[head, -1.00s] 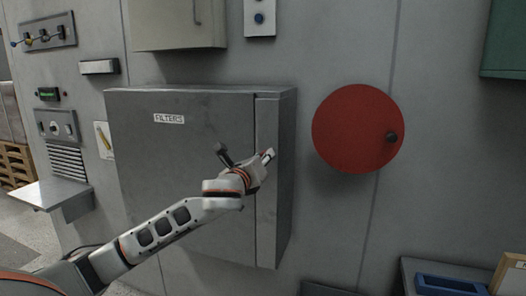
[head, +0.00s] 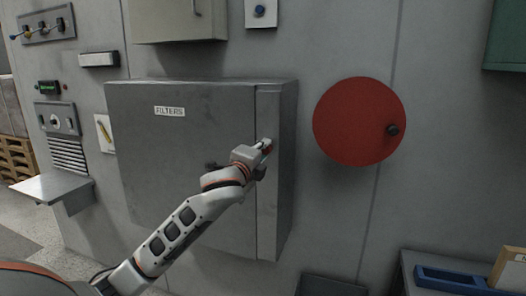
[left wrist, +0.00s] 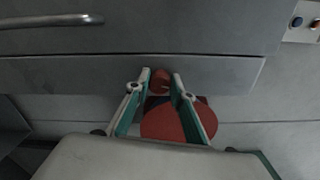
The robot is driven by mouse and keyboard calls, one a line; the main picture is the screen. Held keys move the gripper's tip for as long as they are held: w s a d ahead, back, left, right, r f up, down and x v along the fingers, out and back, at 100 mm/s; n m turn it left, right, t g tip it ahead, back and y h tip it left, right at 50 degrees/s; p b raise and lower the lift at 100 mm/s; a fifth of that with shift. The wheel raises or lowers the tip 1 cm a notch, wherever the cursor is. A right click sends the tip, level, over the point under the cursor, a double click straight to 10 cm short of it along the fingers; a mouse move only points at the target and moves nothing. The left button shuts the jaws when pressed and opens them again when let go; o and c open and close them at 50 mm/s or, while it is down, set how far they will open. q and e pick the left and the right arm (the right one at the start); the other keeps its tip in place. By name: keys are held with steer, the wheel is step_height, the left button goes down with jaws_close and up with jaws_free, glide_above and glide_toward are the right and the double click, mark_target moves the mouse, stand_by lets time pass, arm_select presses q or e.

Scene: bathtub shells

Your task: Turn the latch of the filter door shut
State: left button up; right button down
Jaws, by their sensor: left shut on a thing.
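The filter door (head: 160,145) is a grey panel labelled FILTERS on a wall cabinet. It sits flush beside a narrow strip (head: 269,210) on its right. My left gripper (head: 266,147) is at that strip, with the fingers shut on the small red latch. The latch (left wrist: 160,80) shows between the two fingertips (left wrist: 161,77) in the left wrist view, mostly covered by them. I cannot tell its exact angle. A metal handle (left wrist: 50,22) on the door shows in the left wrist view. My right gripper is not in view.
A large red disc (head: 352,122) with a dark knob is on the wall right of the cabinet. A small shelf (head: 52,189) juts out at left. A blue tray (head: 465,280) lies on a bench at lower right.

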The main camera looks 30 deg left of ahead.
arm_select(q)
steer(key=shift+f+n, duration=0.1)
steer(key=shift+n, duration=1)
steer(key=o, duration=1.1)
steer(key=shift+o, duration=0.2)
steer(key=v, duration=1.2)
